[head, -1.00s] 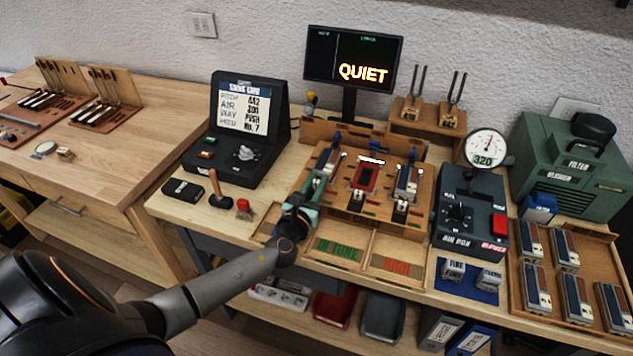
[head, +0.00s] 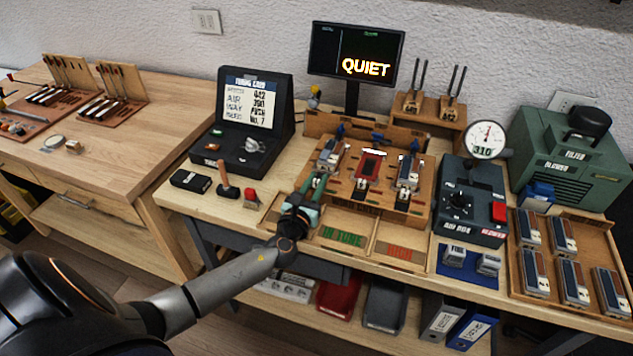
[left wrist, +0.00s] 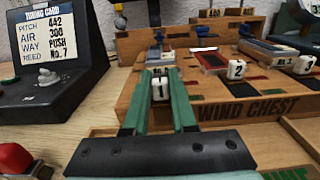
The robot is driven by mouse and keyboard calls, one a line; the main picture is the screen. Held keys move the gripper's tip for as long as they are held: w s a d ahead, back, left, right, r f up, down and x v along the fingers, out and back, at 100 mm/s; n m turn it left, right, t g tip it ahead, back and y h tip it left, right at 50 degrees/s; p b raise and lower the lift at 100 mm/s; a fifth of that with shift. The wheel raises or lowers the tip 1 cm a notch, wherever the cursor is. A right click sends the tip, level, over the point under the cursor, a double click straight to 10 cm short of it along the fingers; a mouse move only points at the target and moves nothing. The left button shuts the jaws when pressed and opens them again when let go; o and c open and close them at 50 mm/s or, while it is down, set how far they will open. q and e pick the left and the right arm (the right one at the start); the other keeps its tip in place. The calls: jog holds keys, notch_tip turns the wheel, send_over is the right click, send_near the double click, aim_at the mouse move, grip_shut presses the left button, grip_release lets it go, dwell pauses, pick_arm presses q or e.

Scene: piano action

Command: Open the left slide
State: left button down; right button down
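The wind chest (head: 425,207) stands in the middle of the bench, with slides whose white knobs are numbered. In the left wrist view the left slide's knob "1" (left wrist: 160,88) sits between the green fingertips of my left gripper (left wrist: 161,92). The fingers lie close against both its sides. In the head view my left gripper (head: 318,185) is at the chest's front left, and hides that knob. Knobs "2" (left wrist: 236,69) and "3" (left wrist: 304,65) stand to the right, untouched. My right gripper is in no view.
A tuning-card console (head: 235,150) stands left of the chest, with a red-topped item (head: 250,196) near the front. A regulator box with a gauge (head: 487,140) reading 310 is on the right. Trays marked "IN TUNE" (head: 343,237) and "HIGH" (head: 399,252) lie in front.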

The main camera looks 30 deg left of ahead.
pick_arm(q)
jog(key=c, duration=0.7)
grip_release()
jog(key=shift+s, duration=0.1)
jog(key=shift+s, duration=0.1)
jog(key=v, duration=1.2)
jog(key=shift+s+b, duration=0.2)
jog(key=shift+b, duration=0.15)
